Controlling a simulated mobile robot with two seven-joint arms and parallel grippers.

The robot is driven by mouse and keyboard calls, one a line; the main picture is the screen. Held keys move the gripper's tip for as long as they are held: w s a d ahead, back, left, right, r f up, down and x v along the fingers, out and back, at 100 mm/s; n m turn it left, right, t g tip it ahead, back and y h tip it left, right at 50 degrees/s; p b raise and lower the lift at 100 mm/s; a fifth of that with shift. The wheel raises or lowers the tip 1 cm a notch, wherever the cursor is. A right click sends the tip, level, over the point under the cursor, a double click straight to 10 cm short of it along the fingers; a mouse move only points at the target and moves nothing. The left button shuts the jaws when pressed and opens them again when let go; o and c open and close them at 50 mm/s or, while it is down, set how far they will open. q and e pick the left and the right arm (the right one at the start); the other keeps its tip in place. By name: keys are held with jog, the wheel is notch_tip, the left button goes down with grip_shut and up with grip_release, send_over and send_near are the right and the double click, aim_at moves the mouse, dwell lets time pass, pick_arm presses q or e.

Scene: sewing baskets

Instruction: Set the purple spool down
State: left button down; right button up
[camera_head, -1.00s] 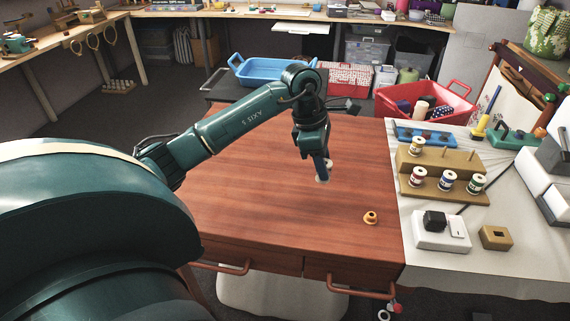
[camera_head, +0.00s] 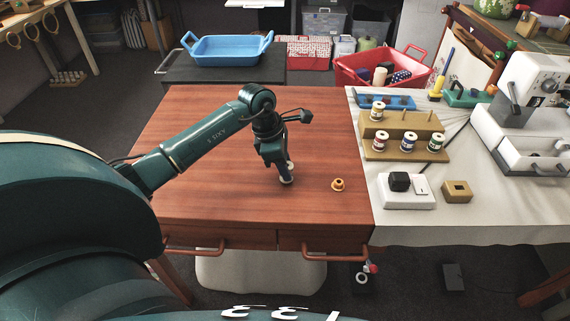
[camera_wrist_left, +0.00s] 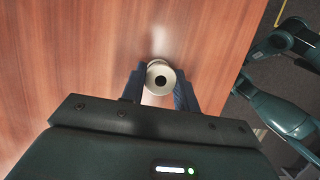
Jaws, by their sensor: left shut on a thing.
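The spool (camera_head: 287,179) is between the fingers of my left gripper (camera_head: 285,172), which points down over the brown wooden table. Only its pale flange shows clearly, and its purple thread is hidden. In the left wrist view the spool (camera_wrist_left: 160,72) shows end-on, a cream disc with a dark centre hole, between the two fingertips of my left gripper (camera_wrist_left: 161,86). My left gripper is shut on it. It is at or very close to the tabletop; I cannot tell whether it touches. My right gripper is not in view.
A small orange-yellow piece (camera_head: 338,185) stands on the table (camera_head: 220,130) just right of the spool. A wooden spool rack (camera_head: 392,150) with several spools, a white box (camera_head: 398,200) and a tan block (camera_head: 457,192) stand on the right-hand surface. The table left of my gripper is clear.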

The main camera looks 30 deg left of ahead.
pick_arm(q)
jog(key=shift+f, duration=0.1)
jog(key=c, duration=1.1)
grip_release()
jog(key=shift+o, duration=0.2)
